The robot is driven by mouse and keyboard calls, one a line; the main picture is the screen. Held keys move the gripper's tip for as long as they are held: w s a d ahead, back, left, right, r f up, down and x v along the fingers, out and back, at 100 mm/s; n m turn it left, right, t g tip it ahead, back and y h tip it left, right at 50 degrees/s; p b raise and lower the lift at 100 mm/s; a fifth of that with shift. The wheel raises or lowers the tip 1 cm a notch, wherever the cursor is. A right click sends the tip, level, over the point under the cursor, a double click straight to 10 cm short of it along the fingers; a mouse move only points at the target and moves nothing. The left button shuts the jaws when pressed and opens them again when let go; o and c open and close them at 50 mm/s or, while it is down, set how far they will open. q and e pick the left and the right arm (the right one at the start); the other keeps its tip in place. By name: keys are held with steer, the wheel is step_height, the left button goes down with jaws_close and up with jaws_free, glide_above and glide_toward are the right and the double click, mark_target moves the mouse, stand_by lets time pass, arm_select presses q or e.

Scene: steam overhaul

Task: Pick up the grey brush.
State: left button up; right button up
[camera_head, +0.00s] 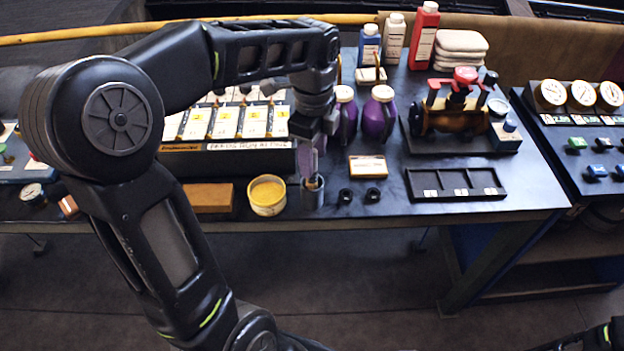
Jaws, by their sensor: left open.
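A grey cup (312,196) stands near the front edge of the table. A slim greyish-purple piece (307,160) sticks up out of it, with a brown part lower down at the cup's mouth. This looks like the grey brush, but its shape is small and partly covered. My left gripper (314,140) points down just above the cup, at the upper end of the brush. It is open, with its fingers close to the brush; I cannot tell whether they touch it. My right gripper is out of view.
A yellow tin (267,195) and a brown block (208,198) stand left of the cup. Two small black knobs (345,196) and a black tray (455,193) lie right. Purple jugs (379,115) stand close behind. A labelled card box (240,120) is behind left.

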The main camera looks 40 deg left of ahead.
arm_select(q)
step_height(320, 180, down, 5)
steer(key=shift+a+f+p, duration=0.1)
steer(key=shift+p, duration=0.45)
steer(key=shift+c, duration=0.4)
jaws_close()
stand_by(0.3)
